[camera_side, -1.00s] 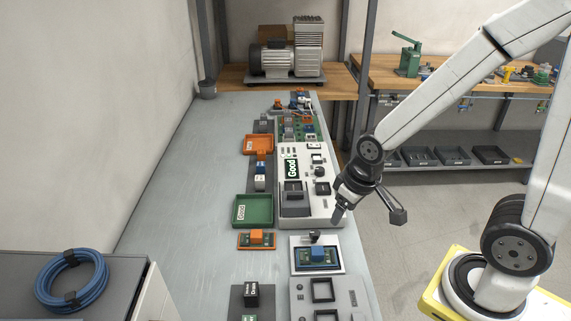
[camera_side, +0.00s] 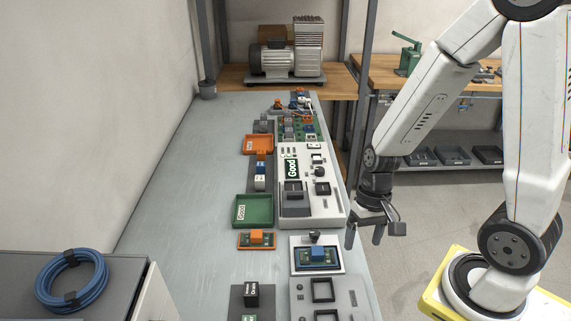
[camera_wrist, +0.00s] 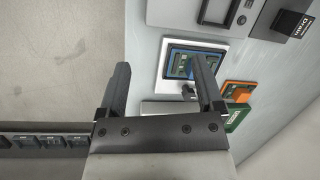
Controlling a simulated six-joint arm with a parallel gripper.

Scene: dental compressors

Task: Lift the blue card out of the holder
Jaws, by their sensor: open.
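The blue card (camera_side: 318,254) sits in a white holder (camera_side: 297,268) near the right edge of the grey bench. It looks like a small green board with a blue block on a blue-edged base. In the wrist view the blue card (camera_wrist: 188,66) lies in the white holder (camera_wrist: 172,44), partly hidden behind one finger. My gripper (camera_side: 364,236) is open and empty, pointing down, just right of the bench edge and apart from the holder. In the wrist view my gripper (camera_wrist: 162,72) shows two spread dark fingers, with the card close to the right-hand finger.
An orange card (camera_side: 256,238) lies left of the holder. A green tray (camera_side: 254,211) and a white panel marked Good (camera_side: 325,205) stand behind it. A grey panel (camera_side: 345,297) with square openings is in front. The bench's left side is clear.

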